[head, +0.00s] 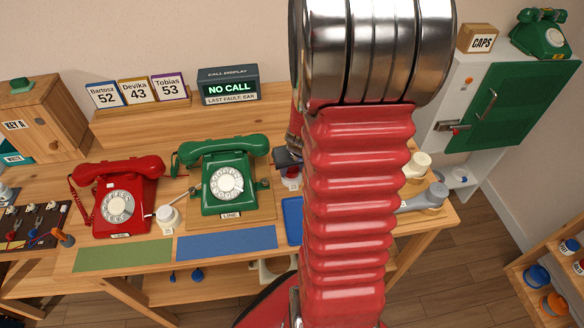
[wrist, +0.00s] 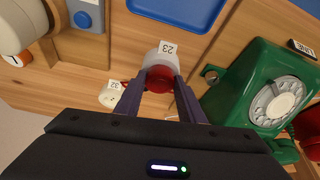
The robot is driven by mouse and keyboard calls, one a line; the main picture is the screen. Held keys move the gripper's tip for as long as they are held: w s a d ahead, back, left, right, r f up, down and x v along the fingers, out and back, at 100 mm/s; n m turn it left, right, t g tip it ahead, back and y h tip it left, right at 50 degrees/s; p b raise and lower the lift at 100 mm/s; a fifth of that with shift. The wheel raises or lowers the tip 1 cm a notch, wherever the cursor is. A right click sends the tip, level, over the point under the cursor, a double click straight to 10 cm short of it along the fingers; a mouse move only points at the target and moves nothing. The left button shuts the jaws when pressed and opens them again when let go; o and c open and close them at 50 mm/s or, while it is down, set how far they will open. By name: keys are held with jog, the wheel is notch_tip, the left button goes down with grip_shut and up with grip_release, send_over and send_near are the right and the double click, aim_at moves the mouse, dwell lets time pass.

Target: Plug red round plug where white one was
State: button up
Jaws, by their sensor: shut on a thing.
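My gripper (wrist: 158,92) is shut on the red round plug (wrist: 160,78), seen in the wrist view between the two dark fingertips. The plug is at a white round holder labelled 23 (wrist: 164,56); whether it is seated in it or only touching cannot be told. In the head view my gripper (head: 289,160) is just right of the green phone, mostly behind my arm, with the label 23 (head: 292,184) below it. A second white round holder labelled 32 (wrist: 112,97) stands left in the wrist view, with a bit of red beside it. I cannot make out a separate white plug.
The green phone (head: 227,178) stands close left of my gripper, the red phone (head: 117,196) farther left. A white round piece (head: 168,217) sits between them. A blue tray (wrist: 178,12) lies near the holder. A sign (head: 229,87) reads NO CALL. My arm hides the table's middle right.

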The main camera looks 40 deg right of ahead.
jog(key=o, duration=1)
jog(key=v, duration=1.3)
jog(key=shift+r, duration=0.4)
dwell(0.5)
jog(key=s+a+r+n, duration=0.1)
jog(key=a+r, duration=0.2)
jog(key=a, duration=0.5)
jog(key=s+a+r+n+t+y, duration=0.1)
jog(key=a+r, duration=0.3)
jog(key=a, duration=0.4)
jog(key=s+a+r+n+y, duration=0.1)
jog(key=s+a+r+n, duration=0.1)
jog(key=a, duration=0.7)
jog(key=shift+s+r+n, duration=0.15)
jog(key=shift+r+n, duration=0.15)
jog(key=shift+r, duration=0.15)
jog(key=shift+s+r+n, duration=0.15)
jog(key=shift+r+n, duration=0.15)
jog(key=shift+r, duration=0.2)
